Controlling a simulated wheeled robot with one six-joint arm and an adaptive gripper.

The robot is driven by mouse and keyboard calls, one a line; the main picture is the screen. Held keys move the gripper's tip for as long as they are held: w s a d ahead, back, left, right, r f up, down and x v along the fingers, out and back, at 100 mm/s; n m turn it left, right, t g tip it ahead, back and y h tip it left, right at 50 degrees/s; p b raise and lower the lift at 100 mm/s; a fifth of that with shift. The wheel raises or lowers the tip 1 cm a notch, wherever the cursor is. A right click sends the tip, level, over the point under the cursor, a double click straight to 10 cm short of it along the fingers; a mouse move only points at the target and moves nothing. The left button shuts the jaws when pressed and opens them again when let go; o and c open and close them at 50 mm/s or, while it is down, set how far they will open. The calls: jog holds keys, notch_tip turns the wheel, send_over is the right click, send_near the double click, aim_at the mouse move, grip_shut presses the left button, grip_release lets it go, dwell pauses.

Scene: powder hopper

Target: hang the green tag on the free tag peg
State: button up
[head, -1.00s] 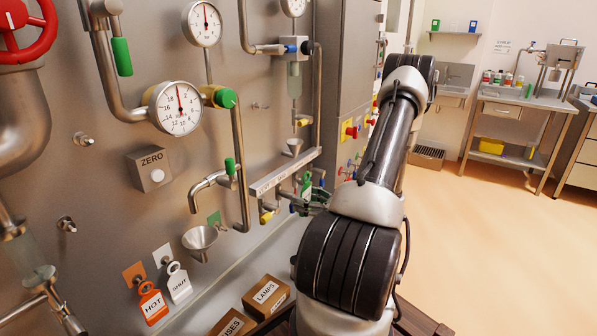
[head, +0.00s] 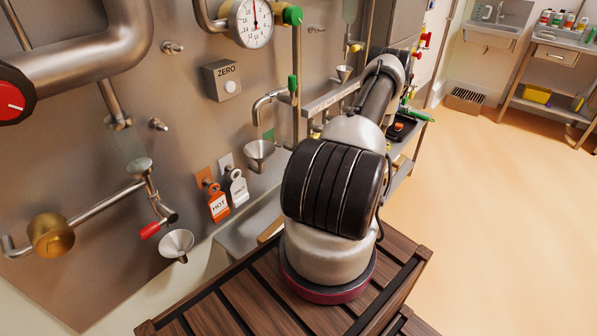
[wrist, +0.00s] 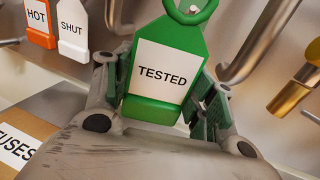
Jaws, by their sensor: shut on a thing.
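The green tag (wrist: 163,75), labelled TESTED, has a loop at its top. It fills the middle of the wrist view, upright, between the fingers of my gripper (wrist: 160,92), which is shut on it. In the head view my arm hides the gripper and tag. On the panel, an orange HOT tag (head: 218,203) and a white SHUT tag (head: 238,187) hang from pegs on matching plates.
A metal funnel (head: 259,151) sits under a bent spout (head: 272,99) by the green plate. The ZERO button box (head: 222,81) juts out above. In the wrist view, pipes stand right of the tag and a FUSES box (wrist: 22,140) lies lower left.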

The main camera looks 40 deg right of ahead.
jog(key=shift+w+a+f, duration=0.15)
jog(key=shift+w+f, duration=0.1)
jog(key=shift+w, duration=1.15)
jog(key=shift+w+a+f, duration=0.2)
jog(key=shift+w+f, duration=0.05)
jog(key=shift+w, duration=1.1)
jog(key=shift+w+a+f, duration=0.15)
jog(key=shift+w+f, duration=0.1)
jog(key=shift+w, duration=1.15)
jog(key=o, duration=1.1)
jog(key=shift+c, duration=0.2)
jog(key=v, duration=1.2)
